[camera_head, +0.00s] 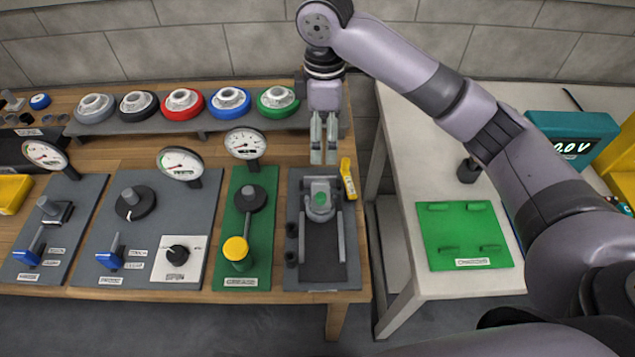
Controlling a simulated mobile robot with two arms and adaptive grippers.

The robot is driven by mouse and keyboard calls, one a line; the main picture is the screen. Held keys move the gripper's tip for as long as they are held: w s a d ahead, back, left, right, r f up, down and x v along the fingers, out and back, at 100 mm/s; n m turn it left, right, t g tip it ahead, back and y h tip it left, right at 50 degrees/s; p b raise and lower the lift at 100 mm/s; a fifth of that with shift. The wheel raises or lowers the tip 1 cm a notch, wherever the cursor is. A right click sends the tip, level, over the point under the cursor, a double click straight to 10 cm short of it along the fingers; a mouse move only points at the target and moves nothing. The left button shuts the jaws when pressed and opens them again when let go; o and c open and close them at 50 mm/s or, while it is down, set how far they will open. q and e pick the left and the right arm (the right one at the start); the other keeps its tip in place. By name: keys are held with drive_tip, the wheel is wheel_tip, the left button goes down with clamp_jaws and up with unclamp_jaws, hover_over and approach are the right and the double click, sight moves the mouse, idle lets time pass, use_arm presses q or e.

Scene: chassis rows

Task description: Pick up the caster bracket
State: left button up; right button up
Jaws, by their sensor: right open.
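My left gripper is not in view.
Dials and knobbed panels fill the bench to the left, with a row of coloured round parts (183,103) behind. A white table (400,130) on the right holds a green plate (464,236) and a teal meter (572,140).

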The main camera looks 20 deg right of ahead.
drive_tip(key=p, duration=0.1)
hover_over(321, 187)
drive_tip(key=f, duration=1)
drive_tip(key=shift+s+f, duration=0.25)
drive_tip(key=shift+f, duration=0.05)
drive_tip(key=shift+s+f+p, duration=0.1)
drive_tip(key=shift+f+p, duration=0.25)
drive_tip(key=shift+f, duration=0.5)
drive_tip(key=f, duration=0.1)
drive_tip(key=f+p, duration=0.1)
drive_tip(key=f, duration=0.1)
drive_tip(key=shift+s+a+f, duration=0.2)
drive_tip(key=shift+f, duration=0.65)
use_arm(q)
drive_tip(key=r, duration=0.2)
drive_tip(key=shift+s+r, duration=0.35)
use_arm(e)
drive_tip(key=shift+c, duration=0.6)
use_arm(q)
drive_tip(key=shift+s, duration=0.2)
use_arm(e)
drive_tip(key=shift+w+r, duration=0.1)
drive_tip(key=shift+r, duration=0.05)
drive_tip(key=c, duration=1.3)
